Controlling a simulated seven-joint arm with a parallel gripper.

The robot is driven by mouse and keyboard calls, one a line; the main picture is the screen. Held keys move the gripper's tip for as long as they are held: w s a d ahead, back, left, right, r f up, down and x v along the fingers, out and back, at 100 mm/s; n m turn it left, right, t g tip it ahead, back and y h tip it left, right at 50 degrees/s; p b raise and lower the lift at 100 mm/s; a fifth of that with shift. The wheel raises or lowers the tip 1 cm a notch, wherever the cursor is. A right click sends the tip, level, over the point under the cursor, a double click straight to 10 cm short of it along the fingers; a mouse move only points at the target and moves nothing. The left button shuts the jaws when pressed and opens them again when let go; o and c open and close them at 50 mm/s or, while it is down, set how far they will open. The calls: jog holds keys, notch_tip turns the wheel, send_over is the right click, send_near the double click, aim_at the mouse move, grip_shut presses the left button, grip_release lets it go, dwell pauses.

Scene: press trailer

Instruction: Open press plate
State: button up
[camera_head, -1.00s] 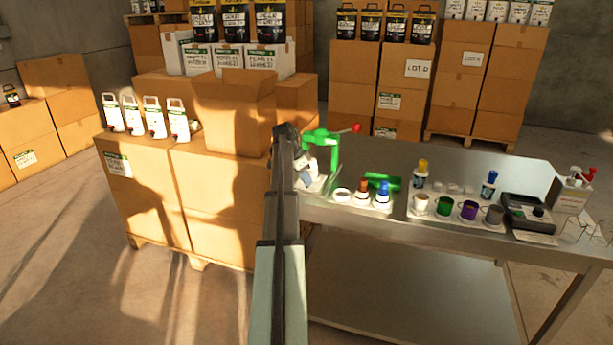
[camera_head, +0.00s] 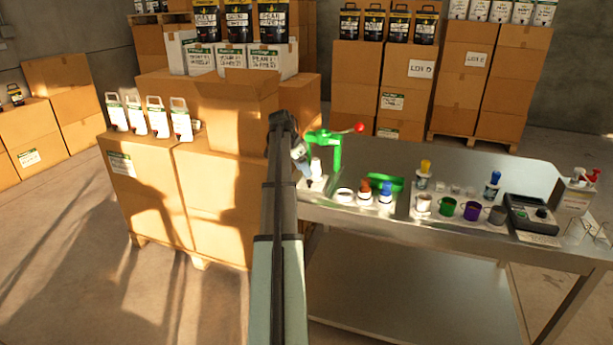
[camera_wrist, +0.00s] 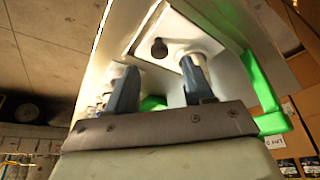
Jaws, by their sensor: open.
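A green press (camera_head: 336,150) stands at the left end of the metal table, with a lever ending in a red knob (camera_head: 359,127). In the wrist view its green frame (camera_wrist: 262,85) runs down the right side. A pale plate-like surface (camera_wrist: 215,45) with a dark round part (camera_wrist: 159,48) lies beyond my fingers; I cannot tell for sure whether this is the press plate. My gripper (camera_head: 308,172) is at the press, partly hidden by my arm. In the wrist view my gripper (camera_wrist: 158,68) has its two blue-grey fingers apart, with nothing clearly held between them.
The metal table (camera_head: 400,225) also holds small bottles, several cups including a green cup (camera_head: 446,206), and a dark device (camera_head: 530,213). Stacked cardboard boxes (camera_head: 215,200) stand close to the left of my arm. Open floor shows at the far left.

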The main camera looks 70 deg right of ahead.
jog(key=v, duration=0.9)
dwell(0.4)
